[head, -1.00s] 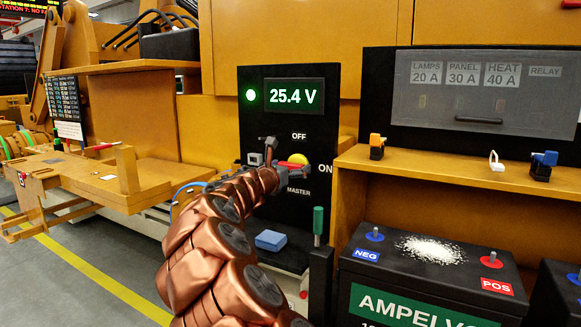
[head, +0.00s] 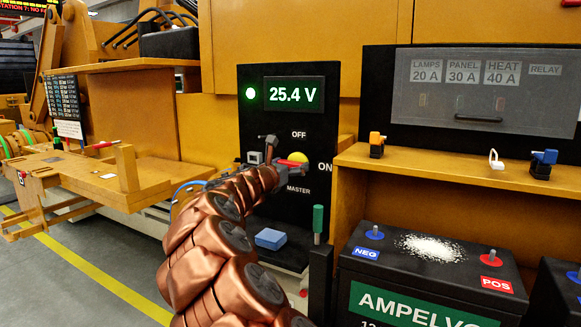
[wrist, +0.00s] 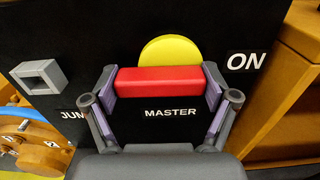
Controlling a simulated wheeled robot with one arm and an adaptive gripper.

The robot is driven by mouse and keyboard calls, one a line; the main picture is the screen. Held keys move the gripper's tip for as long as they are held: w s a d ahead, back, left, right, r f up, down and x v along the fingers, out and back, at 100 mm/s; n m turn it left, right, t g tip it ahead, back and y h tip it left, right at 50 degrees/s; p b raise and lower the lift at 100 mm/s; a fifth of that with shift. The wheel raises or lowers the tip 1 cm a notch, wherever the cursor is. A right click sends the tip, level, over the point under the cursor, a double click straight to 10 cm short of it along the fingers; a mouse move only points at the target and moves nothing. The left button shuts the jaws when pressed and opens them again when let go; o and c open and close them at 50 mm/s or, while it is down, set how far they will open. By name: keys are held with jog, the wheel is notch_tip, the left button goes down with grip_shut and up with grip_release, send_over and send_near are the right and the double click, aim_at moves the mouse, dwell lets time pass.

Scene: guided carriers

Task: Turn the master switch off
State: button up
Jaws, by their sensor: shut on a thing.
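The master switch has a yellow round disc (head: 298,159) on the black panel (head: 262,130), with OFF above it, ON to its right and MASTER below. In the wrist view its red handle (wrist: 158,80) lies level in front of the yellow disc (wrist: 170,52). My gripper (wrist: 160,84) is shut on the red handle, one finger at each end. In the head view my gripper (head: 275,157) is at the switch, and my copper arm hides part of it.
A grey square socket (wrist: 40,77) sits left of the switch. A blue block (head: 270,238) lies on the ledge below. A green-handled tool (head: 318,222) stands to the right. A battery (head: 435,260) with white powder on top is farther right, under a shelf (head: 460,170).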

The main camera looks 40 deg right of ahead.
jog(key=m+b, duration=0.2)
jog(key=m, duration=0.1)
jog(key=m+b, duration=0.5)
jog(key=shift+s+r+m, duration=0.1)
jog(key=shift+r+m, duration=0.05)
jog(key=shift+m, duration=0.15)
jog(key=m+b, duration=0.5)
jog(key=shift+s+d+b, duration=0.1)
jog(key=shift+s+b, duration=0.1)
jog(key=shift+b, duration=0.15)
jog(key=m+b, duration=0.2)
jog(key=m, duration=0.1)
jog(key=shift+s+r+b, duration=0.15)
jog(key=shift+b, duration=0.2)
jog(key=shift+r+m+b, duration=0.2)
jog(key=shift+m+b, duration=0.3)
jog(key=shift+m, duration=0.1)
